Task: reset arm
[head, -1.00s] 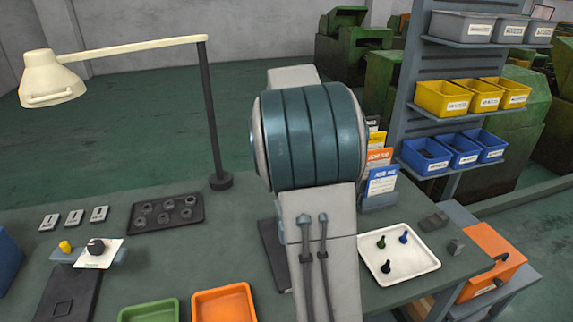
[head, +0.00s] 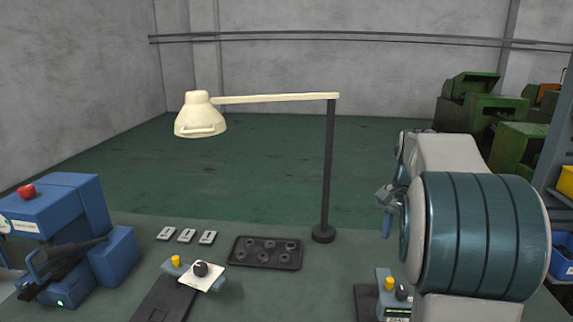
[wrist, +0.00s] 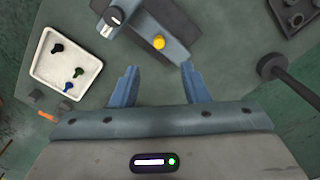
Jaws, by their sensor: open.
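My arm (head: 480,235) is raised at the right of the head view, and part of it hides the bench behind. My gripper (wrist: 158,82) shows in the wrist view with its two blue fingers apart and nothing between them. It hangs above the bench, near a grey-blue fixture with a yellow button (wrist: 159,42) and a dark knob (wrist: 114,15). In the head view a similar fixture with a yellow button (head: 389,284) is partly hidden by my arm.
A desk lamp (head: 327,165) stands behind a dark tray of rings (head: 266,264). A blue machine (head: 65,210) is at the left. The lamp base (wrist: 272,66) is right of the gripper. Open floor lies beyond the bench.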

